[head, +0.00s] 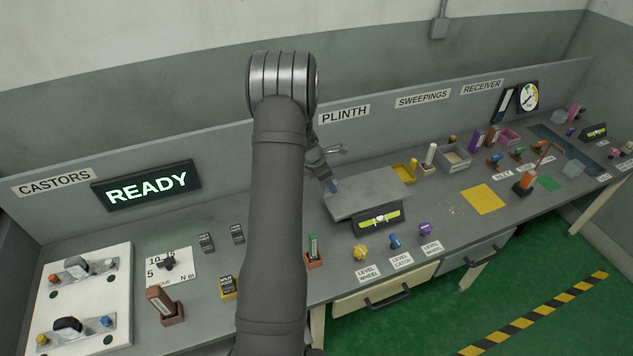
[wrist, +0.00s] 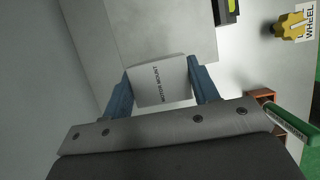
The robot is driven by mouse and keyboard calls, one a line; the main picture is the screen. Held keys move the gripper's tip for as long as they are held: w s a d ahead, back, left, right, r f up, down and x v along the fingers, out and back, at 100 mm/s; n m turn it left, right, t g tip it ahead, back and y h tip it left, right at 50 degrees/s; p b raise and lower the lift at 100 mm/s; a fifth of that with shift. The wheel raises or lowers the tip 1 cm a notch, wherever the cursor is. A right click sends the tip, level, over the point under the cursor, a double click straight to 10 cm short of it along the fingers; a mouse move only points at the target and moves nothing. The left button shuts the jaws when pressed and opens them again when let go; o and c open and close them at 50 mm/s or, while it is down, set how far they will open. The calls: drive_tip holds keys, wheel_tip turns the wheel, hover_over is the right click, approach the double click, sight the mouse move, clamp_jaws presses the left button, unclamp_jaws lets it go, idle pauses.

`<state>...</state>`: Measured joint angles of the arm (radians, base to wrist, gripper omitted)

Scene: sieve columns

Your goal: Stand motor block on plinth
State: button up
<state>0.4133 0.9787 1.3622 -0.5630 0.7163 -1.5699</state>
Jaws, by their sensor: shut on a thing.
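My gripper (head: 330,185) is at the left end of the plinth (head: 372,188), a grey flat-topped slab below the PLINTH sign. In the wrist view, its two blue fingers are shut on a pale grey block with dark lettering, the motor block (wrist: 161,84). The plinth top (wrist: 170,32) shows beyond the block in that view. I cannot tell whether the block touches the plinth. In the head view the block is not clearly visible at the gripper.
A level gauge (head: 378,219) is on the plinth's front. Yellow (head: 361,252), blue (head: 394,241) and purple (head: 425,229) knobs stand before it. A green-handled tool (head: 312,245) in a brown holder is front left. A yellow bracket (head: 405,171) is behind right.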

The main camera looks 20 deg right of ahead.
drive_tip(key=s+d+r+n+t, duration=0.1)
drive_tip(key=s+d+r+n, duration=0.15)
drive_tip(key=s+d, duration=0.5)
drive_tip(key=s+d+r+n+t, duration=0.15)
drive_tip(key=s+d+r, duration=0.25)
drive_tip(key=d, duration=0.6)
approach(369, 187)
drive_tip(key=shift+w+d+n+g, duration=0.35)
drive_tip(key=shift+w+d, duration=0.4)
drive_tip(key=shift+d, duration=0.2)
drive_tip(key=shift+f, duration=2)
drive_tip(key=shift+y, duration=0.3)
drive_tip(key=o, duration=1.3)
drive_tip(key=shift+f, duration=0.15)
